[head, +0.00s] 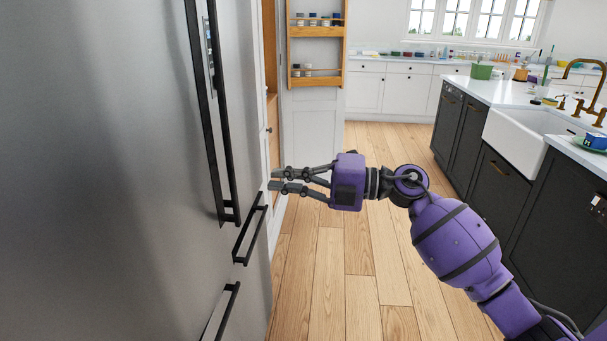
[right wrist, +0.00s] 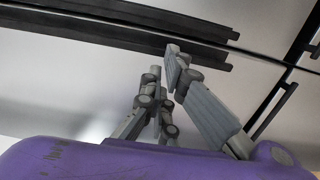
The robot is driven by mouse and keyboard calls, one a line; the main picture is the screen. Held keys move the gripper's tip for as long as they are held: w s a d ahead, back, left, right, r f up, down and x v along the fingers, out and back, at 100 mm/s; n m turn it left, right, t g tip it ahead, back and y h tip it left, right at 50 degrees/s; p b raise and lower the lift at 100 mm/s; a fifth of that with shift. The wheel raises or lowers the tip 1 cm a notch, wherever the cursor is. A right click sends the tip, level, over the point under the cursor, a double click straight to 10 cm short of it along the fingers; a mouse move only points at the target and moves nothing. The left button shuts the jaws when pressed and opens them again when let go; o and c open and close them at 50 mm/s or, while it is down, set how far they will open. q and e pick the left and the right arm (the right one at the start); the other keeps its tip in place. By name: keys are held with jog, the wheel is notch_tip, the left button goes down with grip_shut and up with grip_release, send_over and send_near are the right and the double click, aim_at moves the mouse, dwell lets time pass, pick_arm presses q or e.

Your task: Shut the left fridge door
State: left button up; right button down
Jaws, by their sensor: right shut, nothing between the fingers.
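The fridge's left door (head: 100,170) is a large brushed-steel panel filling the left side of the head view. Two long black upright handles (head: 226,130) run close together near its right edge. How far the door stands open, if at all, I cannot tell. My right gripper (head: 271,179) points left toward the fridge front, just right of the handles' lower ends, and holds nothing. In the right wrist view my right gripper (right wrist: 165,68) shows its fingers in front of pale steel (right wrist: 70,70), with dark handle bars (right wrist: 120,25) above. My left gripper is out of view.
Shorter black drawer handles (head: 250,235) sit lower on the fridge. Behind stands a white door with wooden racks (head: 316,82) of jars. A dark island with a white sink (head: 525,135) is at right. The wooden floor (head: 350,270) between is clear.

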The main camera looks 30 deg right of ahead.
aim_at(234, 171)
jog(key=p+x, duration=0.1)
jog(key=x, duration=0.5)
jog(key=shift+w+a+r, duration=0.1)
jog(key=shift+r, duration=0.05)
jog(key=shift+w+a, duration=0.45)
jog(key=shift+a, duration=0.05)
jog(key=shift+w+a+n+g+y+b, duration=0.3)
jog(key=shift+w+a+n+g+b, duration=0.15)
jog(key=shift+w+a, duration=0.7)
jog(key=shift+d, duration=0.2)
